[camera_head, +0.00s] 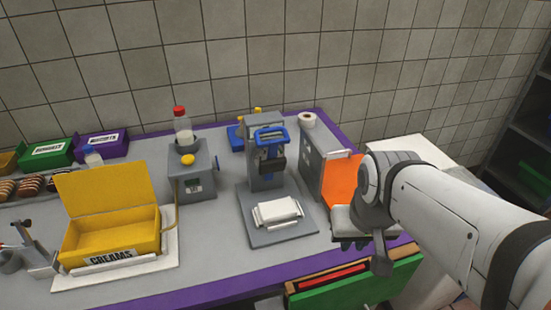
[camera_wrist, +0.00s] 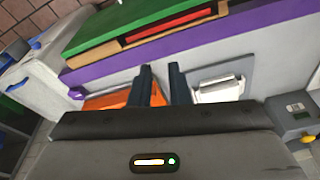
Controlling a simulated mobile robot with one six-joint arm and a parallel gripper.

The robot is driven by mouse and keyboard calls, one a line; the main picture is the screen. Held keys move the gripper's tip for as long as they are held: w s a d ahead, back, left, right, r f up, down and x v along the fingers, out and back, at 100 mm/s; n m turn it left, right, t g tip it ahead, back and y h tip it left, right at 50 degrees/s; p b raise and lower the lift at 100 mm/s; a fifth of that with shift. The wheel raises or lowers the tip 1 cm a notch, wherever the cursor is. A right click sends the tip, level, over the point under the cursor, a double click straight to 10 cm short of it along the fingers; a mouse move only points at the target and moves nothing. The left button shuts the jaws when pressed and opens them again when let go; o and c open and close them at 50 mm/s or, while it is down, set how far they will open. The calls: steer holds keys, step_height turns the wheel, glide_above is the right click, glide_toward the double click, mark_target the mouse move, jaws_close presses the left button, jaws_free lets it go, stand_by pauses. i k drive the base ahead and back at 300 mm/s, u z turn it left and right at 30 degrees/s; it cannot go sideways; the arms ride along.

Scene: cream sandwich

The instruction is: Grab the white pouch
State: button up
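The white pouch (camera_head: 277,212) lies flat on the grey base plate of a press-like machine (camera_head: 266,160) at the middle of the counter. It also shows in the wrist view (camera_wrist: 219,89), just right of the fingers. My gripper (camera_head: 350,240) is to the right of the pouch, in front of the orange panel, and apart from the pouch. In the wrist view my gripper (camera_wrist: 161,72) has two dark fingers with a gap between them and nothing held.
An orange-faced grey panel (camera_head: 338,180) stands between machine and arm. A yellow CREAMS box (camera_head: 110,240) and a grey dispenser (camera_head: 193,180) are left. A green-fronted drawer (camera_head: 355,288) juts out at the front edge. Counter space left of the base plate is clear.

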mark_target(278, 211)
steer(key=u, duration=0.1)
steer(key=k, duration=0.5)
steer(key=z, duration=2.1)
steer(key=k, duration=1.5)
steer(key=u, duration=1.7)
steer(key=i, duration=1)
steer(key=u, duration=0.1)
